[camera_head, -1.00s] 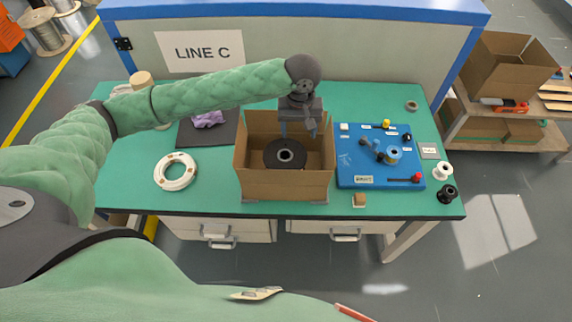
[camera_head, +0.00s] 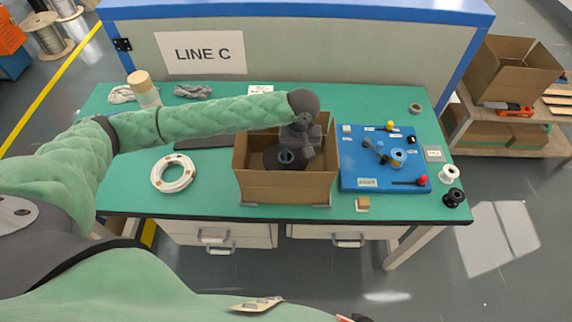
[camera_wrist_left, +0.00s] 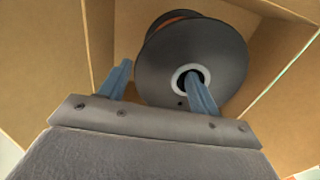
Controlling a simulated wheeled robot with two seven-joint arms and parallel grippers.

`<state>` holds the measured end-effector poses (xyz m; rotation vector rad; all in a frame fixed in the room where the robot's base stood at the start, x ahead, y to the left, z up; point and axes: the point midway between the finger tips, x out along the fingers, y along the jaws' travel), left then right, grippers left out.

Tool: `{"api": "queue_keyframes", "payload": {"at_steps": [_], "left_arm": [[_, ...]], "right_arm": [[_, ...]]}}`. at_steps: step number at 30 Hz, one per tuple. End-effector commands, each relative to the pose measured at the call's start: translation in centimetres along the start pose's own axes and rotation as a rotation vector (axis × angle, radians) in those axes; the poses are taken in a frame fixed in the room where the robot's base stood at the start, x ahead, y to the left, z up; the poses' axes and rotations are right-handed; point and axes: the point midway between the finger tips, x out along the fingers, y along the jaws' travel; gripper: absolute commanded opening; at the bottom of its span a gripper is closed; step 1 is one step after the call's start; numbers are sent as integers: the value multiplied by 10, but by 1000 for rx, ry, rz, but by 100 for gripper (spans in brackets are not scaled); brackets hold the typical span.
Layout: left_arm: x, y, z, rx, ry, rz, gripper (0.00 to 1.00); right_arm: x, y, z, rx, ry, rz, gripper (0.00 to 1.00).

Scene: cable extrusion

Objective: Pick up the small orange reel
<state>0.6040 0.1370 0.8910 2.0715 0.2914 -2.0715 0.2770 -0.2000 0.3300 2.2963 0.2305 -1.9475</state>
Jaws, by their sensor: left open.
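A reel with dark grey round flanges and a pale hub ring (camera_head: 271,157) is inside the open cardboard box (camera_head: 285,187). In the left wrist view, a strip of orange winding shows behind the reel's near flange (camera_wrist_left: 225,60). My left gripper (camera_wrist_left: 158,72) is open at the reel. One finger overlaps the hub hole; the other is left of the flange, near the box wall. Whether the finger is inside the hole or touching is unclear. In the head view, my left gripper (camera_head: 290,157) hides part of the reel. My right gripper is not in view.
The box walls rise close around the gripper. A blue board (camera_head: 360,182) with small parts lies right of the box, a white ring (camera_head: 160,183) to its left. A small tan block (camera_head: 362,203) sits by the front edge. A panel (camera_head: 330,50) stands behind.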

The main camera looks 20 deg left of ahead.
Motion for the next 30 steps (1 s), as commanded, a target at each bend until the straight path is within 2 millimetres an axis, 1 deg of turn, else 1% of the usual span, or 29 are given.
{"api": "queue_keyframes", "payload": {"at_steps": [8,15,18,22,28,29,30], "left_arm": [[17,0,0,-1,-1,-1,63],[49,0,0,-1,-2,-2,63],[59,0,0,0,-1,-1,63],[65,0,0,0,0,-1,63],[66,0,0,0,0,0,63],[66,0,0,0,0,0,59],[66,0,0,0,0,0,51]], "right_arm": [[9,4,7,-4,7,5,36],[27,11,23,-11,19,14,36],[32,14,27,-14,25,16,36],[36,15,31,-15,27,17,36],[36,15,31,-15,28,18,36],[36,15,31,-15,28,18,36],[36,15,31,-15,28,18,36]]}}
